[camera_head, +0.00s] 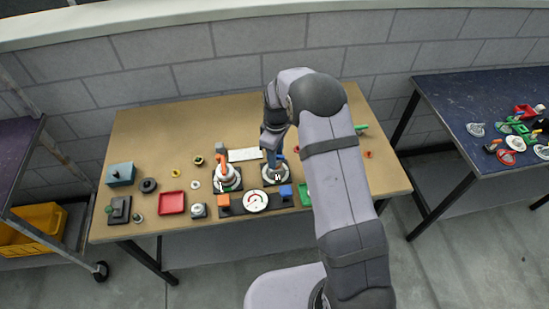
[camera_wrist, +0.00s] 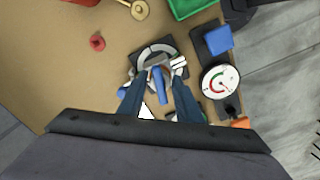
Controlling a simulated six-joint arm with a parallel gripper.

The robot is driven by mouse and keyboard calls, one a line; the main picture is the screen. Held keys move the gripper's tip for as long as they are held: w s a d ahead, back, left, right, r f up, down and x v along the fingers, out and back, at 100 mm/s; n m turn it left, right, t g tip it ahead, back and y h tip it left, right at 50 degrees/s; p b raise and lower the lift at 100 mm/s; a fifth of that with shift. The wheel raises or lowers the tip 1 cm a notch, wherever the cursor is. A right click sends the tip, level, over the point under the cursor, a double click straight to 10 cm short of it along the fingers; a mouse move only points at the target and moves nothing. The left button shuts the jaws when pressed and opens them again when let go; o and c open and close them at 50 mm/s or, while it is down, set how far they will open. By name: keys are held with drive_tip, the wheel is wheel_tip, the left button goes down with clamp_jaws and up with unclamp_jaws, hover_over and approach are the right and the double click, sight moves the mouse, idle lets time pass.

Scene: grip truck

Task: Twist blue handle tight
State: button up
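The blue handle (camera_head: 279,161) sits on a round white dial base (camera_head: 268,181) with dark markings, right of the middle of the tan workbench. In the wrist view the blue handle (camera_wrist: 159,84) points back toward my gripper from the round base (camera_wrist: 135,66). My gripper (camera_wrist: 158,86) is open, with one dark finger on each side of the handle and visible gaps between. In the head view my gripper (camera_head: 273,142) is above the handle and hides part of it.
A gauge panel with a white gauge (camera_head: 256,201), a blue block (camera_head: 286,192) and an orange block (camera_head: 223,200) lies in front. An orange handle (camera_head: 226,170) on a similar base stands to the left. A red tray (camera_head: 171,203) is further left.

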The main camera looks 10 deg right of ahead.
drive_tip(key=shift+r+p, duration=2.45)
drive_tip(key=shift+r, duration=1.2)
drive_tip(key=shift+s+r, duration=0.25)
drive_tip(key=s+d+r+m, duration=0.1)
drive_tip(key=s+r+m, duration=0.1)
drive_tip(key=s, duration=0.7)
drive_tip(key=s+d+r+m+b, duration=0.1)
drive_tip(key=s+r+m, duration=0.2)
drive_tip(key=s+m, duration=0.2)
drive_tip(key=s+d+r+m+b, duration=0.1)
drive_tip(key=s+m, duration=0.3)
drive_tip(key=s, duration=0.8)
drive_tip(key=shift+s+d+r, duration=0.25)
drive_tip(key=shift+s+r, duration=0.05)
drive_tip(key=shift+r, duration=0.6)
drive_tip(key=shift+o, duration=0.4)
